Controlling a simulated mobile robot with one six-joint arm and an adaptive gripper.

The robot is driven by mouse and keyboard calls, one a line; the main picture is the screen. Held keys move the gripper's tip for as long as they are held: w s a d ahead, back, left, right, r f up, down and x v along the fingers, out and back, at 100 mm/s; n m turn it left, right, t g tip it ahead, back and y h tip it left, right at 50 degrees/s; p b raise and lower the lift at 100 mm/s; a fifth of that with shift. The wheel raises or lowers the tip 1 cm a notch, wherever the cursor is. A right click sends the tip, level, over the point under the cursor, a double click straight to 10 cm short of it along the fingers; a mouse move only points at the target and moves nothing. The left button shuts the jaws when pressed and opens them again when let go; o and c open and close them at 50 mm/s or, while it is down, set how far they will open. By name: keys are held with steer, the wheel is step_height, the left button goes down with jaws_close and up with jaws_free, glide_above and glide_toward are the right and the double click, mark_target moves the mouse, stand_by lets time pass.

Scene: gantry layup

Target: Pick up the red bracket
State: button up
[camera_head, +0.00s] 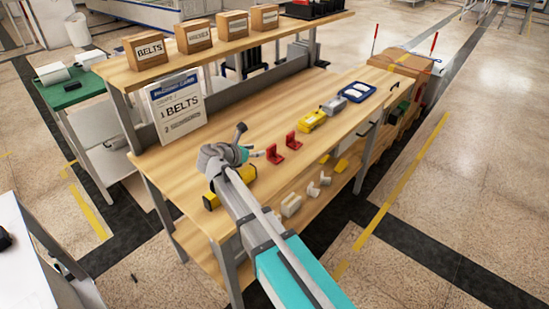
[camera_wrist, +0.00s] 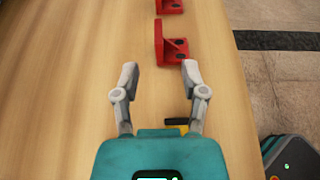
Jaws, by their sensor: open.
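Two red brackets stand on the wooden workbench (camera_head: 253,125). The nearer red bracket (camera_head: 273,155) is just beyond my gripper in the head view. In the wrist view the nearer bracket (camera_wrist: 168,47) lies ahead of the fingertips, roughly between their lines, and a second bracket (camera_wrist: 168,6) is cut off at the top edge. In the head view the second bracket (camera_head: 292,141) is farther along the bench. My gripper (camera_wrist: 158,75) is open and empty, its two grey fingers spread apart above the bench. Its fingertips are small in the head view (camera_head: 258,154).
A yellow and black tool (camera_head: 213,200) lies under my wrist. A yellow device (camera_head: 312,121), a grey part (camera_head: 333,106) and a blue tray (camera_head: 373,92) stand farther along. A shelf with boxes (camera_head: 145,51) overhangs the back.

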mark_target(271, 146)
steer(key=shift+b+x, duration=0.75)
steer(key=shift+x, duration=1.85)
steer(key=shift+f, duration=0.1)
steer(key=shift+b+x, duration=0.9)
steer(key=shift+x, duration=1.7)
jaws_close()
